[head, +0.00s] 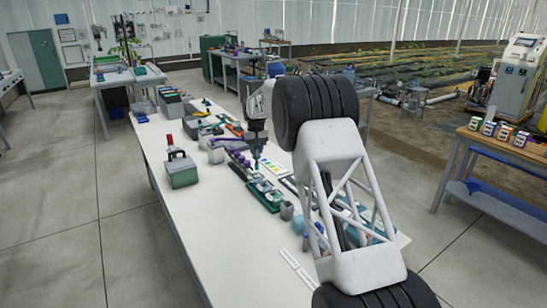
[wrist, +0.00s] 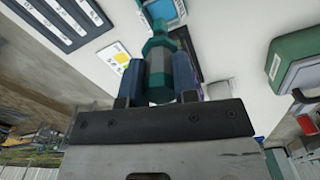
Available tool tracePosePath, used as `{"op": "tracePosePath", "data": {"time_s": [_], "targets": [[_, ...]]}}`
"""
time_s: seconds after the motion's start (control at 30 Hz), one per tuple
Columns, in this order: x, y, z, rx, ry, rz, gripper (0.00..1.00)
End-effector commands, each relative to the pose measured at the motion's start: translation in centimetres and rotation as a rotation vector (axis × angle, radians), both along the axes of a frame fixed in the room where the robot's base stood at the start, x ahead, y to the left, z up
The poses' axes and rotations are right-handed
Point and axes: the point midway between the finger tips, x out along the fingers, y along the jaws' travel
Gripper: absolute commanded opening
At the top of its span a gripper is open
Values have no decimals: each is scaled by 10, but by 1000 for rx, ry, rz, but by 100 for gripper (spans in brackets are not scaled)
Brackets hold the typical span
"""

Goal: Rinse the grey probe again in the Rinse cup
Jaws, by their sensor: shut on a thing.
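My gripper (head: 257,142) is above the middle of the long white table in the head view. In the wrist view my gripper (wrist: 160,84) has its two blue-grey fingers shut on a teal-green, faceted thing (wrist: 158,62) with a narrower neck. I cannot tell whether this is the grey probe; its far end is hidden. A small grey cup (head: 287,210) stands on the table to the right of and nearer than the gripper. No Rinse label is readable, so I cannot tell which vessel is the Rinse cup.
In the wrist view a green case (wrist: 292,62) lies right and a dark strip panel (wrist: 50,22) left. The table's near left is bare.

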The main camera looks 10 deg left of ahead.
Motion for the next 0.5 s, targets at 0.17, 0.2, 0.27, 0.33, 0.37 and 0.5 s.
{"op": "tracePosePath", "data": {"time_s": [0.17,0.2,0.27,0.33,0.37,0.5], "targets": [[-9,-14,3,0,0,0,1],[-12,-18,3,0,0,0,1],[-18,-26,4,0,0,0,1],[-25,-37,5,0,0,-1,1],[-29,-41,5,0,0,-2,1],[-48,-65,6,0,0,-2,1]]}}
